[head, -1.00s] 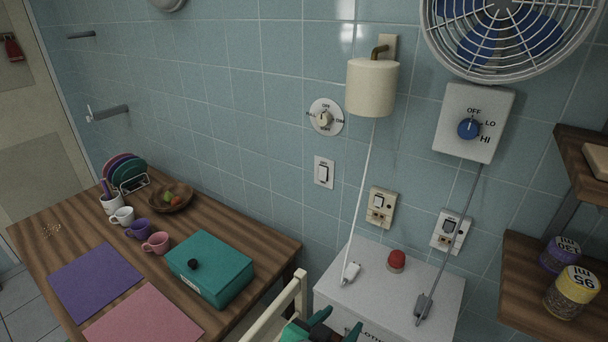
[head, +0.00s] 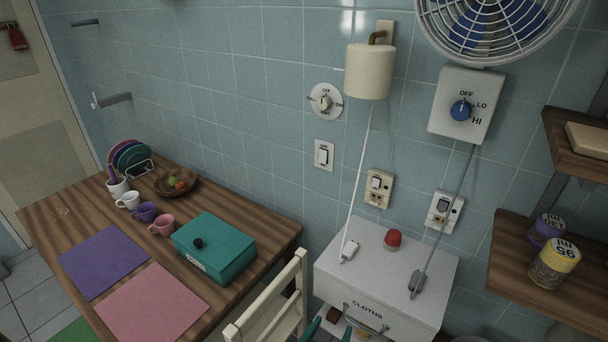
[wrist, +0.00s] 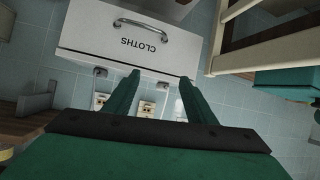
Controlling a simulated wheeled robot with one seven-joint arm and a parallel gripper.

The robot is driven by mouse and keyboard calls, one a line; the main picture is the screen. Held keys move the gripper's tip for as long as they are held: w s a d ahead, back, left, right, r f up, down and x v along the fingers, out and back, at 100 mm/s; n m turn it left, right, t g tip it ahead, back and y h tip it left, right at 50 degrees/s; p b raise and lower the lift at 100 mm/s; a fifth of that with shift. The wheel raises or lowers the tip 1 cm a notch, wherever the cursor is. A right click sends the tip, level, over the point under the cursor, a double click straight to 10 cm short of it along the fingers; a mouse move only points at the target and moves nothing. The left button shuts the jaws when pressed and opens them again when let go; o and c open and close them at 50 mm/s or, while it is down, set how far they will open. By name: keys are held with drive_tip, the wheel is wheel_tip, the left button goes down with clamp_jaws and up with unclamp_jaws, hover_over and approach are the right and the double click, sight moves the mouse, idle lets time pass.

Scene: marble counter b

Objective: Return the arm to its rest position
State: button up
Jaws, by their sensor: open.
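My gripper (head: 331,330) shows only as green fingertips at the bottom edge of the head view, in front of the white drawer unit; the rest of my arm is out of that view. In the wrist view my gripper (wrist: 160,77) has its two green fingers apart with nothing between them. The drawer front marked CLOTHS (wrist: 110,37) appears upside down beyond the fingertips, with its metal handle.
A cream chair (head: 265,312) stands left of the drawer unit (head: 385,270), close to my gripper. A wooden table (head: 85,210) with a teal box (head: 215,245) lies left. A wooden shelf (head: 510,260) with jars is at right. Two plugs and a red button are on the unit.

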drive_tip(key=s+a+f+n+t+y, duration=0.1)
drive_tip(key=s+a+f+n+y, duration=0.2)
drive_tip(key=s, duration=0.4)
drive_tip(key=s+a+f+n+t+y, duration=0.1)
drive_tip(key=s+a+f, duration=0.2)
drive_tip(key=s+f, duration=0.3)
drive_tip(key=s+r+t+y, duration=0.1)
drive_tip(key=s+r+t, duration=0.1)
drive_tip(key=s, duration=1.3)
drive_tip(key=shift+r, duration=0.7)
